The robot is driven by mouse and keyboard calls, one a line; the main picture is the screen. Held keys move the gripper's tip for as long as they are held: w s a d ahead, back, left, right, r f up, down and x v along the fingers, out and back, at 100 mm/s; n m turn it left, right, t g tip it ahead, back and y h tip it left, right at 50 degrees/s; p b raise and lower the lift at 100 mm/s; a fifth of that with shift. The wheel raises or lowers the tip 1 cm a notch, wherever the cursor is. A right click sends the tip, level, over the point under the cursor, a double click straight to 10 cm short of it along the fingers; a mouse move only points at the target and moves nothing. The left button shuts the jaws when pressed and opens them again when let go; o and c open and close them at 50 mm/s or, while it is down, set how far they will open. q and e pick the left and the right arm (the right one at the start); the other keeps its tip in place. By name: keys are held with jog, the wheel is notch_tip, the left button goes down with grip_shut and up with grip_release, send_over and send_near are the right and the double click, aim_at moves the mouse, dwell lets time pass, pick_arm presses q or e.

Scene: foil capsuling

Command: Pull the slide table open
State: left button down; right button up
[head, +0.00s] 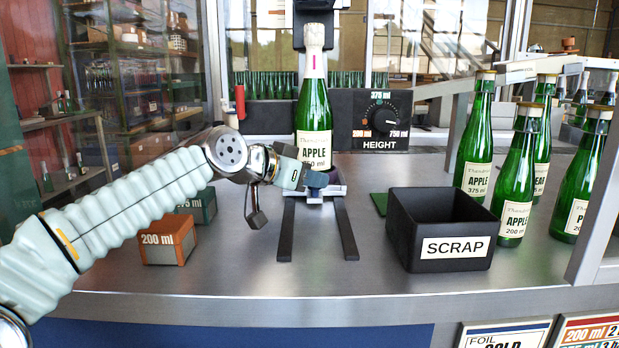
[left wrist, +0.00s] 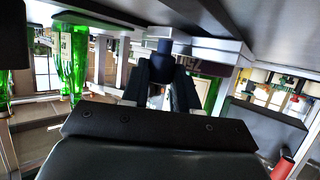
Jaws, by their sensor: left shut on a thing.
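The slide table (head: 335,191) is a small grey plate at the back of two dark rails (head: 348,230), which run toward me over the steel bench. A green APPLE bottle (head: 314,115) with pale foil on its neck stands upright at the slide table, under the machine head. My left gripper (head: 312,181) reaches in from the left and is shut on the dark blue knob at the table's front. In the left wrist view, the knob (left wrist: 164,47) sits between the two dark fingers (left wrist: 165,82). The gripper hides part of the plate. My right gripper is not in view.
A black SCRAP bin (head: 440,230) stands right of the rails, with several green bottles (head: 517,180) behind it. An orange 200 ml block (head: 168,240) and a green block (head: 200,206) sit left, near my arm. The bench in front of the rails is clear.

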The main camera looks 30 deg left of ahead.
pick_arm(q)
jog(key=s+d+b, duration=0.1)
jog(key=s+d, duration=0.2)
jog(key=s, duration=0.2)
jog(key=s+d+b, duration=0.2)
jog(key=s+d, duration=0.1)
jog(key=s, duration=0.2)
jog(key=s+d+b, duration=0.2)
jog(key=s+d, duration=0.1)
jog(key=s, duration=0.2)
jog(key=shift+d, duration=0.1)
jog(key=shift+s+d+b, duration=0.3)
jog(key=shift+s+d, duration=0.1)
jog(key=shift+s, duration=0.3)
jog(key=c, duration=0.9)
grip_release()
jog(key=shift+o, duration=0.2)
jog(key=v, duration=1.3)
jog(key=shift+s+a, duration=0.15)
jog(key=shift+s, duration=0.25)
jog(key=shift+r, duration=0.1)
